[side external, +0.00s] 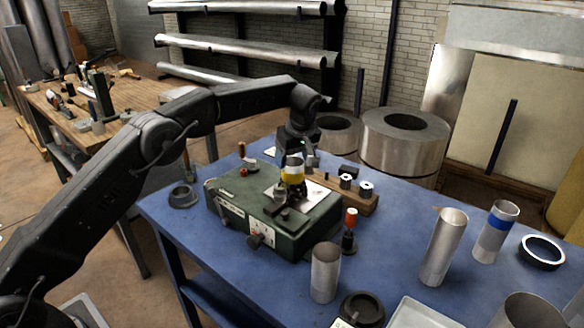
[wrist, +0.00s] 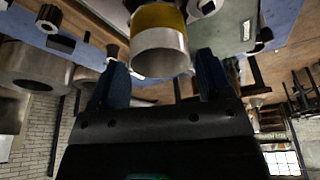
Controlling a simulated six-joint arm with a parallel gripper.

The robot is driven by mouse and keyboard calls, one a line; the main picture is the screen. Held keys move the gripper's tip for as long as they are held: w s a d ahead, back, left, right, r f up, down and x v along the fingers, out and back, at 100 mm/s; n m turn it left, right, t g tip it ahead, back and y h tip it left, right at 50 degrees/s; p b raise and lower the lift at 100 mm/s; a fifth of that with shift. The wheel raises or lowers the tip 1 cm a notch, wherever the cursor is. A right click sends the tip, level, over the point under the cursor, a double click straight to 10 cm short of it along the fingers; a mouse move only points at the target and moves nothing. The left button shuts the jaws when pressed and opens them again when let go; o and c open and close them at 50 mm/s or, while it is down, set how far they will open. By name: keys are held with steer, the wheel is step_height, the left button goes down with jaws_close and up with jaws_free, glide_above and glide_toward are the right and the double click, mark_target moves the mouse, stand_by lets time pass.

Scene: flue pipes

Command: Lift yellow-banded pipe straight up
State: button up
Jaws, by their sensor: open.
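The yellow-banded pipe (side external: 292,171) is a short metal tube with a yellow band. It stands upright at the dark fixture on top of the green machine (side external: 232,194). My gripper (side external: 299,150) is at the pipe's upper part, behind it in the side view. In the wrist view, the pipe (wrist: 160,52) shows its open rim between my two blue fingertips (wrist: 160,70). The fingers are apart, with a narrow gap showing on each side of the pipe. The pipe's lower end is partly hidden by the fixture.
A wooden block (side external: 350,194) with small metal parts lies behind the machine. Plain pipes (side external: 325,272) (side external: 443,247), a blue-banded pipe (side external: 495,232) and a dark ring (side external: 542,252) are on the blue table (side external: 400,205) to the right.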

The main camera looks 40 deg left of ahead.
steer(key=shift+x, duration=2.15)
steer(key=c, duration=0.7)
steer(key=shift+r, duration=4.2)
steer(key=shift+c, duration=0.2)
steer(key=shift+r, duration=0.6)
